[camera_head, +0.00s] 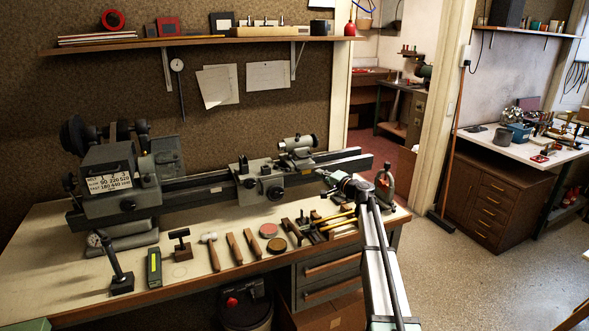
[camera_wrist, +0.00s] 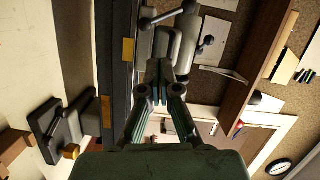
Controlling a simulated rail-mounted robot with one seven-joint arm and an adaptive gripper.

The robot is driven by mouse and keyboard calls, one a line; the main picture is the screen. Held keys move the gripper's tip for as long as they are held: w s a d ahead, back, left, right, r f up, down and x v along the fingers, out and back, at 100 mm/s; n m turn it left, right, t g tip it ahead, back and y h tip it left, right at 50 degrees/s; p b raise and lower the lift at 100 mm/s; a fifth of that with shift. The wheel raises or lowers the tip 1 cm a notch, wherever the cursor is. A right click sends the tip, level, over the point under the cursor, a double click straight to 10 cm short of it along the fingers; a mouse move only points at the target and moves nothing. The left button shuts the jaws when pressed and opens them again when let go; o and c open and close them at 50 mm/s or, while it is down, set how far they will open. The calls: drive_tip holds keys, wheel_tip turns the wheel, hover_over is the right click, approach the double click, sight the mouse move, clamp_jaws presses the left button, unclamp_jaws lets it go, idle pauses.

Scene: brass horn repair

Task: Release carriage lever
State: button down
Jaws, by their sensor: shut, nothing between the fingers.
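The grey lathe carriage (camera_head: 258,186), with dark round knobs on its front, sits on the lathe bed (camera_head: 212,186). The release lever cannot be picked out for certain in the head view. My gripper (camera_head: 323,175) is right of the carriage, in front of the bed below the tailstock (camera_head: 298,145), apart from the carriage. In the wrist view, my gripper's fingers (camera_wrist: 161,92) are together and empty. Beyond them are grey lathe parts and a short lever (camera_wrist: 160,17) with a rounded end. I cannot tell if the fingertips touch anything; they hide part of what lies behind.
Mallets and hand tools (camera_head: 233,247) lie along the workbench's front (camera_head: 190,287). A red-and-dark upright tool (camera_head: 385,184) stands right of my gripper. A wall shelf (camera_head: 200,43) runs above the lathe. Floor at right (camera_head: 470,270) is clear.

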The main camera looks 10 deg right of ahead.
drive_tip(key=shift+s, duration=0.1)
drive_tip(key=w+a+f+p, duration=0.1)
drive_tip(key=w+a+p, duration=0.5)
drive_tip(key=w+a, duration=0.1)
drive_tip(key=shift+w+a, duration=0.25)
drive_tip(key=shift+a, duration=0.6)
drive_tip(key=shift+d+f, duration=0.1)
drive_tip(key=shift+f, duration=0.05)
